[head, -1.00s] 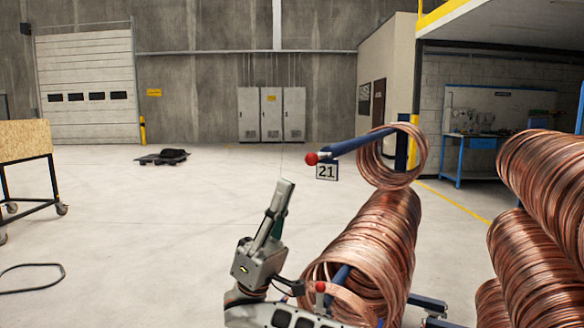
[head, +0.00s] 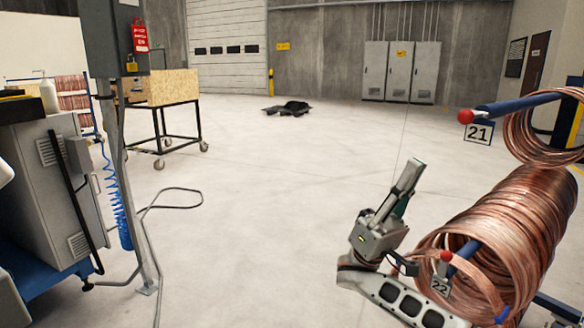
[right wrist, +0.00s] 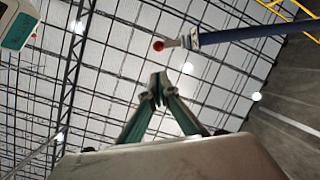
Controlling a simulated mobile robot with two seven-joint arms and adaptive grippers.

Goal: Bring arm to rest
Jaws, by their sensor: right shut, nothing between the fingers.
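My right gripper (head: 411,178) points upward in the head view, at the lower right, in front of the copper coils. In the right wrist view its two green fingers (right wrist: 160,90) meet at the tips with nothing between them. Copper tube coils (head: 500,225) hang on a lower blue bar just right of my right arm, by a tag marked 22. More copper coils (head: 545,130) hang on an upper blue bar (head: 510,106) with a red ball end, by a tag marked 21. The gripper looks apart from both. My left gripper is out of view.
A grey machine cabinet (head: 60,190) and a metal post (head: 112,150) stand at the left. A wheeled cart with a wooden box (head: 160,88) is behind them. A black cable (head: 175,200) lies on the floor.

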